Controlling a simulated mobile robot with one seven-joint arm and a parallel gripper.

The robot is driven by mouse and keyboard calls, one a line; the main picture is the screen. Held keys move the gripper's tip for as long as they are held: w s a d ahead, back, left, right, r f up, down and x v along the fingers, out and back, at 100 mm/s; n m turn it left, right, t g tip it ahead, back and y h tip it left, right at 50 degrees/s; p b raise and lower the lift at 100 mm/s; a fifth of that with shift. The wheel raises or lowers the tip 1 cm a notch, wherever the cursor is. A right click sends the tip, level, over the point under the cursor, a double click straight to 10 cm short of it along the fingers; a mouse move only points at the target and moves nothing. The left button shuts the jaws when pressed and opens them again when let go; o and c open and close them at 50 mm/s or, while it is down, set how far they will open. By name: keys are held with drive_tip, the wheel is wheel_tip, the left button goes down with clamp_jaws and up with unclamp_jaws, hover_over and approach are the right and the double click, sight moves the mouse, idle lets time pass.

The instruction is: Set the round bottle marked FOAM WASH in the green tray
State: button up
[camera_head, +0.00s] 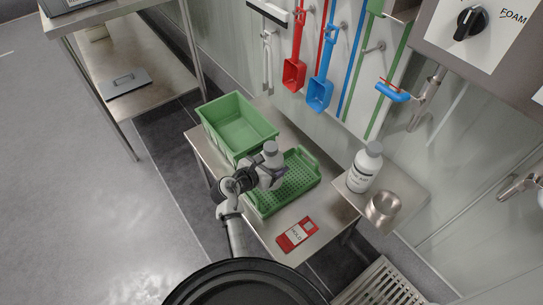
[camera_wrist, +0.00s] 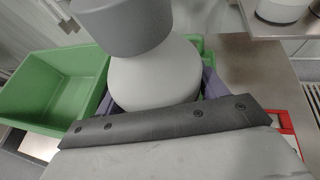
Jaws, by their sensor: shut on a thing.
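My gripper (camera_head: 258,178) is shut on a round pale bottle (camera_head: 270,149) with a grey cap. In the wrist view the bottle (camera_wrist: 155,77) stands between the fingers, its cap towards the camera. Its label is hidden, so I cannot read its marking. The green tray (camera_head: 307,160), low and perforated with a raised handle end, lies on the steel table. My gripper and the bottle are over its left part in the head view. I cannot tell whether the bottle's base touches the tray floor. In the wrist view the tray is mostly hidden behind the bottle.
A deeper green bin (camera_head: 237,125) stands left of the tray. A red-and-white card (camera_head: 297,235) lies on the table in front. Another white bottle (camera_head: 364,172) and a steel cup (camera_head: 383,208) stand on a side shelf (camera_head: 407,185). Red and blue scoops hang on the wall behind.

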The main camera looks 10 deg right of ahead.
drive_tip(key=shift+f, duration=2.05)
drive_tip(key=shift+f, duration=0.15)
drive_tip(key=o, duration=1.4)
drive_tip(key=shift+f, duration=0.1)
